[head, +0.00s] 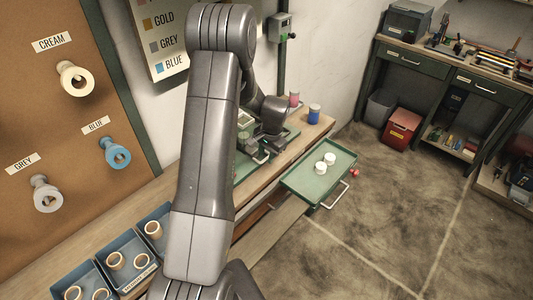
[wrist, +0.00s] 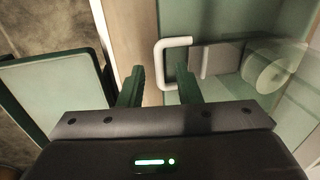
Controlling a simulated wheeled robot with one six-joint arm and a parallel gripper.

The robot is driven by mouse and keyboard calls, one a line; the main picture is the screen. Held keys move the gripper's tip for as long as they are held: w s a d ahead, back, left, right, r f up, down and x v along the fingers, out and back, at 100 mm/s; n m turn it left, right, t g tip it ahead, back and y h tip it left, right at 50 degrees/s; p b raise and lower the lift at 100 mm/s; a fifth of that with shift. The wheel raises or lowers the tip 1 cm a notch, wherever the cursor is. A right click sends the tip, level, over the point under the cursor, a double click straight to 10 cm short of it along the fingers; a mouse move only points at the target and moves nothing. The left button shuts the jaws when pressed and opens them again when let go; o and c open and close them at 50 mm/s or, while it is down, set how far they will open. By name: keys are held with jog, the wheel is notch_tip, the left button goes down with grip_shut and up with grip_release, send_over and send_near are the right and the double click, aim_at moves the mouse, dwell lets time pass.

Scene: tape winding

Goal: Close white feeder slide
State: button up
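My gripper (wrist: 160,75) is open in the wrist view, with its two dark green fingers apart. A white U-shaped handle (wrist: 175,42) shows just beyond the fingertips, and its long bar lies between them in the picture. I cannot tell whether the fingers touch it. The handle is by a grey block (wrist: 215,60) and a pale roll (wrist: 275,68) on a green surface, seemingly the feeder slide. In the head view my arm hides most of the green winding machine (head: 243,167) on the bench, and the fingers are not clear there.
Pink (head: 294,99) and blue (head: 314,113) spools stand at the bench's far end. Blue bins (head: 122,263) sit at front left.

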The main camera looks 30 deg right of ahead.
jog(key=shift+f, duration=0.2)
grip_shut()
jog(key=shift+w, duration=0.1)
jog(key=w, duration=0.1)
jog(key=w+a+b, duration=0.1)
jog(key=shift+w, duration=0.4)
jog(key=shift+d, duration=0.1)
grip_release()
jog(key=shift+w, duration=0.1)
